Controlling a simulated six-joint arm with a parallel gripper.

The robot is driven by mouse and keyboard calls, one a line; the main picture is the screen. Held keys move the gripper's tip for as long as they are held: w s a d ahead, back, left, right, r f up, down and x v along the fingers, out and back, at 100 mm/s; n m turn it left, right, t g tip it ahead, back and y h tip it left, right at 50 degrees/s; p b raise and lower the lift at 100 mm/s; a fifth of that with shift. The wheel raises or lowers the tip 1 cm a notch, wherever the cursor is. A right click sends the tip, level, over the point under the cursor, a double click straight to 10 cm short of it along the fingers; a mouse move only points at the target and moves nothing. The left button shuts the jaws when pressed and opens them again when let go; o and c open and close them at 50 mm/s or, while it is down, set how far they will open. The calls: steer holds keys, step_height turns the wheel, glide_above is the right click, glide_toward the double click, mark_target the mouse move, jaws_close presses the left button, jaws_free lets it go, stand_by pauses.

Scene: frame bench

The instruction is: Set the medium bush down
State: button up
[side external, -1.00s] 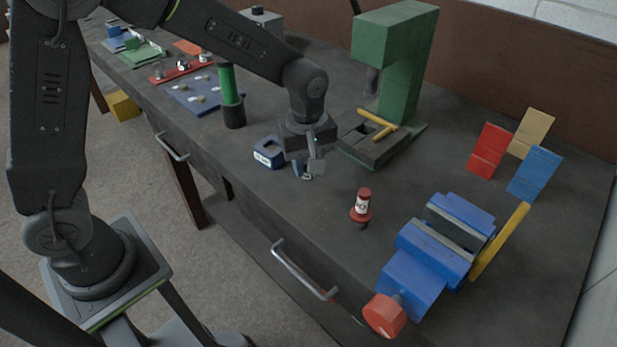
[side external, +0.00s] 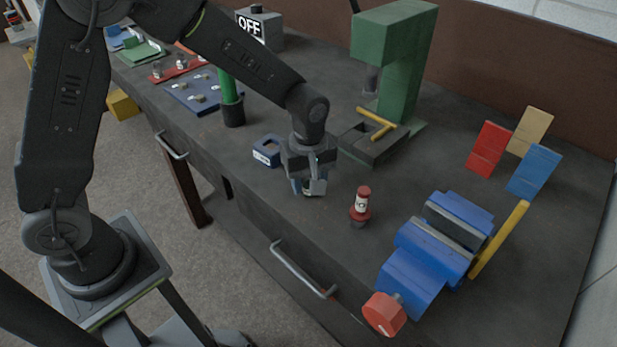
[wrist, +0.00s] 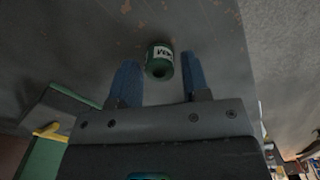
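In the wrist view a short green bush (wrist: 160,60) with a white label and a dark bore lies between my two blue fingers, with a narrow gap on either side. The label is only partly readable. My gripper (side external: 308,192) is low over the bench, between the blue labelled block and the red bush; it also shows in the wrist view (wrist: 158,72). The fingers look open around the green bush. In the side view the gripper hides the green bush, so whether it touches the bench cannot be told.
A red bush with a white label (side external: 361,204) stands close to the right. A blue labelled block (side external: 268,151) is left. Behind is a green press (side external: 400,80) with a yellow bar (side external: 377,124). A blue vise (side external: 430,255) is at front right.

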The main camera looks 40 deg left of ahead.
mark_target(308, 182)
steer(key=shift+o, duration=0.7)
step_height(308, 182, up, 11)
steer(key=s+a+r+m+t, duration=0.2)
steer(key=s+m, duration=0.4)
steer(key=s, duration=0.3)
steer(key=s+a+r+m+t, duration=0.3)
steer(key=s+a+r+m, duration=0.2)
steer(key=s, duration=0.4)
steer(key=shift+s+a+r+m+t, duration=0.3)
steer(key=shift+s+a+m, duration=0.15)
steer(key=shift+m, duration=0.45)
